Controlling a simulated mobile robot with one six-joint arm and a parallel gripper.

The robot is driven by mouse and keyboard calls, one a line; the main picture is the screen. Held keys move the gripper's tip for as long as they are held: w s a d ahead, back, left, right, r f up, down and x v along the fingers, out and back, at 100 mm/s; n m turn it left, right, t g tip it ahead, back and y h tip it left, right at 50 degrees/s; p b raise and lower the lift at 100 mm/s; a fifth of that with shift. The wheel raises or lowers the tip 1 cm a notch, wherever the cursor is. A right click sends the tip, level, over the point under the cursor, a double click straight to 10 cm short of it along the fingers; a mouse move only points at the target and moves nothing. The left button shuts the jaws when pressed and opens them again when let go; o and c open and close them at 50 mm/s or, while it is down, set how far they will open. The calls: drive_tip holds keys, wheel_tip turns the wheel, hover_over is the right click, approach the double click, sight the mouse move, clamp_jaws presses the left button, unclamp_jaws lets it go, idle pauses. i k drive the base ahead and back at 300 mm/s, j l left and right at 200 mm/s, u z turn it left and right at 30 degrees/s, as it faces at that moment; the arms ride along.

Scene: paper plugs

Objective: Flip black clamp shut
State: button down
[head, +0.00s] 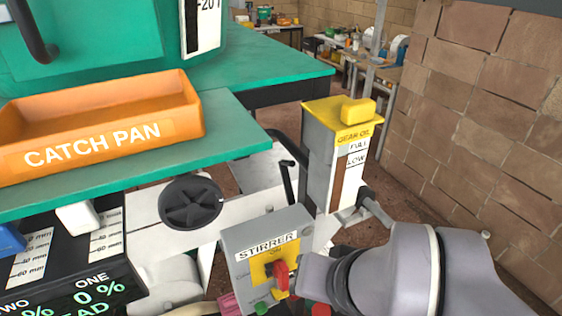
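No part is plainly marked as the black clamp. A black bent lever (287,165) stands raised beside the left face of the gear oil box, and it may be the clamp. Its lower end is partly hidden behind the stirrer box. A round black handwheel (190,203) sits below the green table edge. My grey arm comes in from the lower right. My gripper (303,275) is at the front of the grey stirrer box, close to its red switch lever (281,277). Its fingertips are not clear, and I cannot tell whether it touches the lever.
The stirrer box (240,277) stands in front of the yellow-topped gear oil box (325,165). An orange catch pan (190,120) rests on the green table (235,135). A black readout panel (75,270) is at lower left. A brick wall (470,120) bounds the right.

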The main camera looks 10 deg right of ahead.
sight(283, 164)
drive_tip(key=l+u, duration=0.1)
drive_tip(key=l, duration=0.8)
drive_tip(key=i+l+u, duration=0.1)
drive_tip(key=i+l, duration=0.3)
drive_tip(key=l, duration=0.15)
drive_tip(key=i+l+u, duration=0.1)
drive_tip(key=i+l, duration=0.3)
drive_tip(key=l, duration=0.15)
